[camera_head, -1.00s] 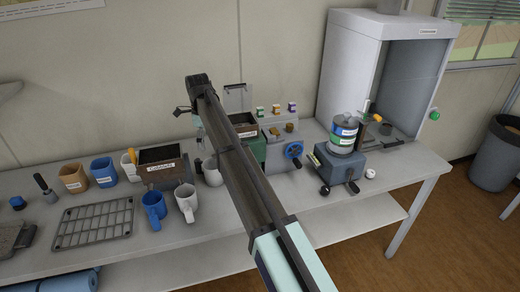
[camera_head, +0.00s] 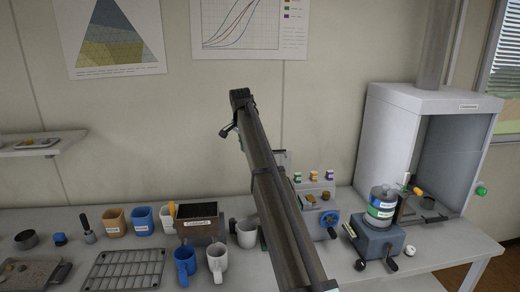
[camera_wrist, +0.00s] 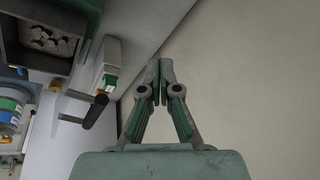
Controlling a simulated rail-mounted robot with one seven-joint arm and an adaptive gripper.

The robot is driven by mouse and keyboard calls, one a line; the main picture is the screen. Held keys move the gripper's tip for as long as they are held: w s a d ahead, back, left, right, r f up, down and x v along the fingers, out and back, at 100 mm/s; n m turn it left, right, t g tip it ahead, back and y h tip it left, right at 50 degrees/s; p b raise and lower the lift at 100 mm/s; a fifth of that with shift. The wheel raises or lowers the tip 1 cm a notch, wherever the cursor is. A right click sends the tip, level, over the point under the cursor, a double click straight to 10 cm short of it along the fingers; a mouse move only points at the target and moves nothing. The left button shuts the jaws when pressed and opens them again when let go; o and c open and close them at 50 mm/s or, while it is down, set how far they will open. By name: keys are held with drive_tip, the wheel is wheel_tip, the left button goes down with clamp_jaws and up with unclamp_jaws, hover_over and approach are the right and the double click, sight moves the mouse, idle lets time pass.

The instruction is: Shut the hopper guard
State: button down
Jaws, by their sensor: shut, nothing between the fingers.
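The soil analyser (camera_head: 318,205) stands on the bench against the wall, partly hidden behind my arm. A pale upright panel, seemingly the raised hopper guard (camera_head: 282,158), shows just right of my arm. In the wrist view, the dark open hopper (camera_wrist: 45,40) at upper left holds grey lumps. A dark bar, seemingly the guard's handle (camera_wrist: 96,112), sticks out on thin mounts below it, left of my gripper. My gripper (camera_wrist: 157,66) is shut and empty, with the handle apart from its fingers. In the head view, my gripper (camera_head: 228,130) is high in front of the wall.
A mill with a jar (camera_head: 380,240) and a white fume cabinet (camera_head: 390,125) stand to the right. A labelled dark box (camera_head: 198,229), mugs (camera_head: 217,257), cups and a wire rack (camera_head: 125,270) stand to the left. The wall above the bench is bare near my gripper.

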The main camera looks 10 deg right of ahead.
drive_tip(key=d+r+n+b, duration=0.3)
drive_tip(key=d+r+n, duration=0.65)
drive_tip(key=d, duration=0.25)
wheel_tip(320, 180, down, 10)
drive_tip(key=n+y+p, duration=0.1)
drive_tip(key=p, duration=0.3)
drive_tip(key=shift+s+d+p, duration=0.3)
drive_tip(key=shift+s+p, duration=0.05)
drive_tip(key=shift+s, duration=0.05)
drive_tip(key=shift+s+r, duration=0.1)
